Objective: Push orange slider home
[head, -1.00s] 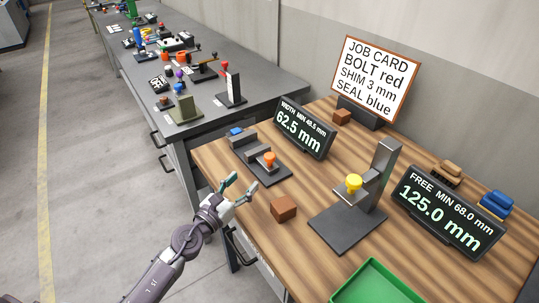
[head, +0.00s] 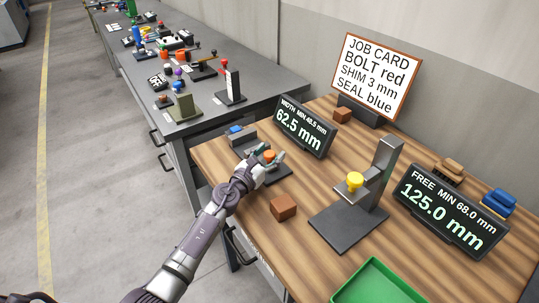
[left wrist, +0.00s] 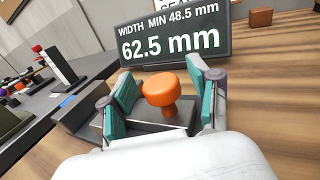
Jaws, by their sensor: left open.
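The orange slider knob (head: 269,156) stands on a dark grey gauge base (head: 283,174) on the wooden bench. In the left wrist view the orange knob (left wrist: 161,92) shows between the teal fingertips. My left gripper (head: 265,158) is open, with its fingers on either side of the knob; it also shows in the left wrist view (left wrist: 163,100). I cannot tell whether the fingers touch the knob. The width display (head: 301,128) behind it reads 62.5 mm, MIN 48.5 mm. The gripper partly hides the gauge. My right gripper is not in view.
A brown block (head: 284,207) lies near the arm. A press with a yellow knob (head: 355,181) stands to the right, with the 125.0 mm display (head: 448,212) beyond. A green tray (head: 372,284) is at the front edge. A job card (head: 376,76) stands behind.

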